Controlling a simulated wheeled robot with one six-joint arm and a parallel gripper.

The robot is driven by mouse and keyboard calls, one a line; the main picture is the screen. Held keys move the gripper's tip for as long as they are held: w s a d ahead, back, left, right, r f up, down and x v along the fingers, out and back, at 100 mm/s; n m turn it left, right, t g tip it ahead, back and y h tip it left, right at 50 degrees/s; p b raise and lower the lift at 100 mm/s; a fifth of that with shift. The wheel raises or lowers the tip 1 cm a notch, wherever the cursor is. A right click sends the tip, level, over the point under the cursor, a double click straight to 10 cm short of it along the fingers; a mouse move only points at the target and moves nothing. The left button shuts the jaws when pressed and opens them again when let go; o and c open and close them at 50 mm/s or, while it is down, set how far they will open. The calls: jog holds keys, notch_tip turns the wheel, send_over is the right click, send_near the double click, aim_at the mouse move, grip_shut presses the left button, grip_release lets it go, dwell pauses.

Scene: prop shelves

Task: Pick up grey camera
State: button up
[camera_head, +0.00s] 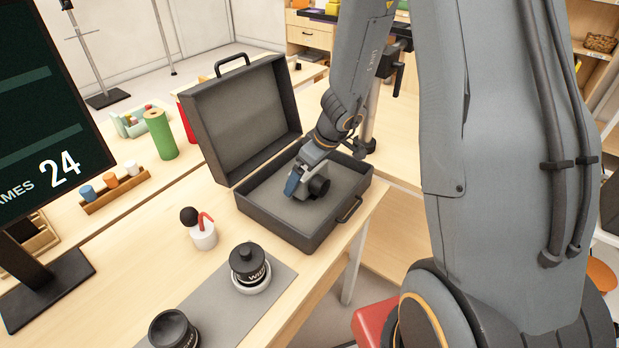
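The grey camera (308,191), with a dark round lens facing right, is inside the open dark case (285,233), near its middle. My gripper (303,178) reaches down into the case from above and is right at the camera. A blue finger pad shows against the camera's left side. The other finger is hidden, so I cannot tell whether the fingers are closed on the camera or only around it. I also cannot tell whether the camera rests on the case floor.
The case lid (245,115) stands open behind and left of my gripper. A green cylinder (160,135) and a dark screen (45,100) stand left.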

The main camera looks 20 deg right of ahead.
jog(key=shift+w+a+f, duration=0.1)
jog(key=shift+w+f, duration=0.05)
jog(key=shift+f, duration=0.2)
jog(key=c, duration=1.2)
jog(key=shift+r, duration=0.1)
